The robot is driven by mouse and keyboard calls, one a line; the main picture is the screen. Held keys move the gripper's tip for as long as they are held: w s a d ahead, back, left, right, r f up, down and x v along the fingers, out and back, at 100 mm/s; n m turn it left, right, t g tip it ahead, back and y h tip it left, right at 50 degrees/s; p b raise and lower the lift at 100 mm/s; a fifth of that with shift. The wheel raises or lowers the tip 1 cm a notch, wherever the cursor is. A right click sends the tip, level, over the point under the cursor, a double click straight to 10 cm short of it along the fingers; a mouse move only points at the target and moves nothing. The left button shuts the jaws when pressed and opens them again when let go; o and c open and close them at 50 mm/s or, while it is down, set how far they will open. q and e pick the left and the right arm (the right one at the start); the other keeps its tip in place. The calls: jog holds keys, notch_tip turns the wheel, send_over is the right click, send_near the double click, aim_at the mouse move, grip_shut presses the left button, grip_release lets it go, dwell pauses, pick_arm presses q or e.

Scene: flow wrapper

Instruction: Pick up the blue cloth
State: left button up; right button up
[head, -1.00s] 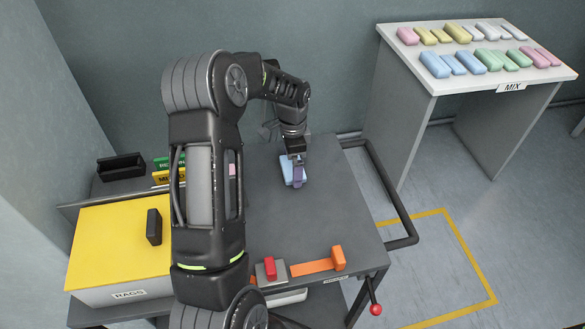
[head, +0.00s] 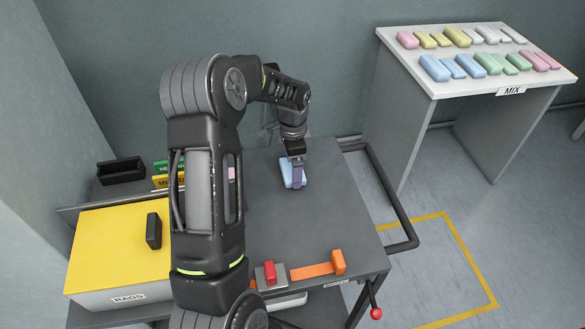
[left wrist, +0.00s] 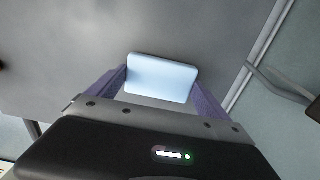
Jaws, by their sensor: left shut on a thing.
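The light blue cloth (head: 286,173) is a small folded block on the grey cart top, near its far side. In the left wrist view the cloth (left wrist: 161,78) lies between the two purple fingers. My left gripper (head: 297,180) points down over it, shut on it, with a finger against its near side. The left wrist view shows the gripper (left wrist: 160,88) with a finger at each end of the cloth. I cannot tell whether the cloth is clear of the surface. My right gripper is not in view.
A yellow-lidded RAGS box (head: 110,245) with a black handle is at left. A black tray (head: 121,170) and green and yellow labelled blocks stand behind it. Red and orange parts (head: 338,262) sit at the front edge. A white MIX table (head: 470,75) holds several coloured cloths.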

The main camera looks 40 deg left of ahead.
pick_arm(q)
notch_tip(320, 180, up, 10)
jog(key=b, duration=0.1)
jog(key=shift+f, duration=0.2)
dwell(0.8)
notch_tip(320, 180, up, 7)
jog(key=p, duration=0.3)
jog(key=w+d+f+n+b, duration=0.1)
jog(key=d+f+n, duration=0.3)
jog(key=d, duration=0.7)
jog(key=w+d+f+n+b, duration=0.2)
jog(key=d+f+n, duration=0.1)
jog(key=d, duration=0.8)
jog(key=shift+d+f+n, duration=0.3)
jog(key=shift+f+n, duration=0.1)
jog(key=shift+f, duration=0.2)
